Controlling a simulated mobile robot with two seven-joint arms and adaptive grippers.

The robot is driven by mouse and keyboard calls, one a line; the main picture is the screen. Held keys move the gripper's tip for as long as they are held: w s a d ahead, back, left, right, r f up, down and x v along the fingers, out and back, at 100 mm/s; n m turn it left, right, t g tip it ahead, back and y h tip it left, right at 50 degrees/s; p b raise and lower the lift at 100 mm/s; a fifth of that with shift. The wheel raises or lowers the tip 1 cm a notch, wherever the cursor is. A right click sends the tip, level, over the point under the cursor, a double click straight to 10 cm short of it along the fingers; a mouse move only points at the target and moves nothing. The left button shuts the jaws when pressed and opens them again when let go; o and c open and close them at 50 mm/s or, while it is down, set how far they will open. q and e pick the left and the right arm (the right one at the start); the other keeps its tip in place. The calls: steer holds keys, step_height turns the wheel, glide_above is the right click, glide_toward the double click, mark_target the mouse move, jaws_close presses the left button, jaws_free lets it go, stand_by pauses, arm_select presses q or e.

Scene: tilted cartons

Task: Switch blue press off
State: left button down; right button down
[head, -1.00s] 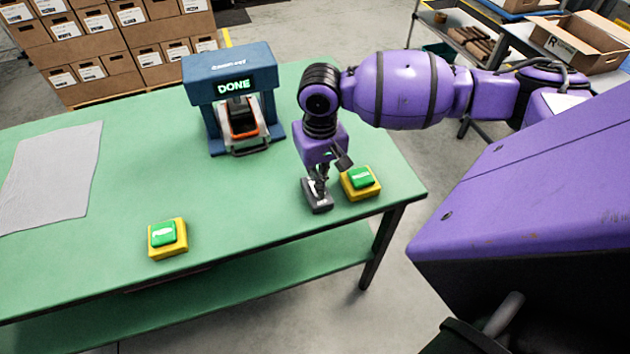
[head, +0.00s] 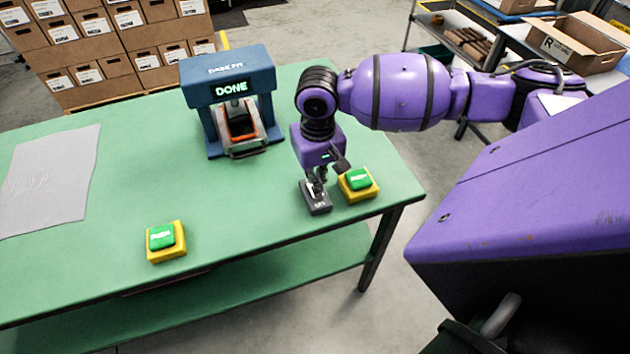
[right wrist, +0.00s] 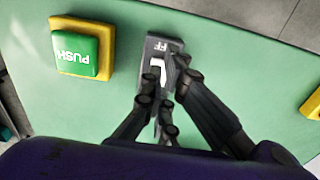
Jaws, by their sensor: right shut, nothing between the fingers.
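The blue press (head: 228,90) stands at the back of the green table, with "DONE" lit on its display (head: 231,87). A dark grey switch box (head: 317,203) with a white lever lies near the table's right end. It also shows in the right wrist view (right wrist: 158,48), with letters ending in "FF" on its far end and the white lever (right wrist: 183,62) by my fingertips. My right gripper (head: 317,178) is shut and empty, pointing down over the switch box; its fingers (right wrist: 167,92) partly hide the box. Whether they touch the lever I cannot tell. My left gripper is not in view.
A green push button on a yellow base (head: 359,192) sits close to the right of the switch box. Another such button (head: 166,257) stands at the table's front left. A grey cloth (head: 45,180) lies at the left. The middle of the green table (head: 235,195) is clear.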

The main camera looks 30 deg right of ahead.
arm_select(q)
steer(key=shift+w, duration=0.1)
arm_select(e)
steer(key=shift+f, duration=0.1)
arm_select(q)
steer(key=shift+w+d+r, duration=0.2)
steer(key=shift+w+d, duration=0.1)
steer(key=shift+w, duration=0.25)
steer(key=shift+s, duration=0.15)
arm_select(e)
steer(key=shift+f, duration=0.2)
steer(key=shift+f, duration=0.3)
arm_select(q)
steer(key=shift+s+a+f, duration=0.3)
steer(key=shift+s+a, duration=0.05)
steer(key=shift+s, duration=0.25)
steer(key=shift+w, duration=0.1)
arm_select(e)
steer(key=shift+f, duration=0.15)
